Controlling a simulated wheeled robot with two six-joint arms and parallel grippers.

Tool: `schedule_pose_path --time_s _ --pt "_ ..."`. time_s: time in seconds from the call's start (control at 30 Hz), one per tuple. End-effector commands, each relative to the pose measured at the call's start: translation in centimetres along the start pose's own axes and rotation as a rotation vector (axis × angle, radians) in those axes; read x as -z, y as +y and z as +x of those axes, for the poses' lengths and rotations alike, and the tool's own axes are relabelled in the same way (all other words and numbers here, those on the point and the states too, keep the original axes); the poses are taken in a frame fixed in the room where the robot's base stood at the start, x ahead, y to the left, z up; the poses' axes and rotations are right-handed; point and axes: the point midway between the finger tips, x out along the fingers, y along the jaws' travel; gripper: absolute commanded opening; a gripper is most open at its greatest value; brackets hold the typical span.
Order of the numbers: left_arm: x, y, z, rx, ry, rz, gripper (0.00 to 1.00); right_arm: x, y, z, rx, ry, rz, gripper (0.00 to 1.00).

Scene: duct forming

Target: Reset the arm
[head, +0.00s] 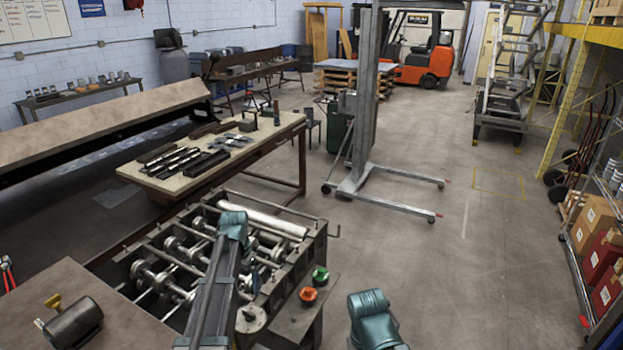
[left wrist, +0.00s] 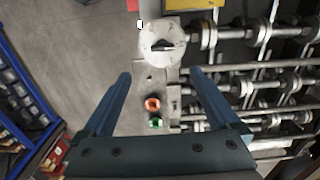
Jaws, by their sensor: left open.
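My left arm comes in from the lower left of the head view, its upper link raised in front of the roll-forming machine (head: 165,262). My left gripper (head: 248,288) is mostly hidden behind that arm in the head view.
A workbench (head: 285,130) with tools stands behind the machine. A table with a metal cylinder (head: 75,322) is at lower left. A lift stand (head: 355,180) is ahead, and shelves with boxes (head: 597,255) line the right. The floor between is clear.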

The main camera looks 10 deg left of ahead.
Motion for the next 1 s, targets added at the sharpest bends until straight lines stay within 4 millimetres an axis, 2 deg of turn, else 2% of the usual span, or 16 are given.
schedule_pose_path --time_s 0.17,0.27,0.4,0.5,0.6,0.7,0.83,1.0 --pt "-1.4 7.6 5.4 0.010 -0.016 0.012 0.95 0.3 -0.5 5.4 -0.001 0.001 -0.004 0.50" --pt "-3.0 13.4 9.0 0.024 -0.029 0.013 0.95 0.6 -0.8 9.0 -0.002 0.002 -0.007 0.50" --pt "-6.0 20.3 13.5 0.045 -0.045 0.011 0.95 0.9 -1.2 13.4 -0.003 0.002 -0.012 0.50" --pt "-8.2 24.2 16.1 0.061 -0.051 0.009 0.95 1.0 -1.4 16.1 -0.003 0.003 -0.015 0.50" --pt "-10.2 27.0 18.1 0.075 -0.054 0.006 0.95 1.2 -1.6 18.1 -0.004 0.004 -0.018 0.50" --pt "-11.6 28.7 19.3 0.086 -0.056 0.003 0.95 1.3 -1.7 19.3 -0.004 0.004 -0.020 0.50" --pt "-12.5 29.9 20.0 0.093 -0.057 0.000 0.95 1.3 -1.8 20.0 -0.004 0.004 -0.022 0.50" --pt "-12.7 30.1 19.9 0.095 -0.057 -0.004 0.95 1.3 -1.8 19.9 -0.004 0.004 -0.022 0.50"
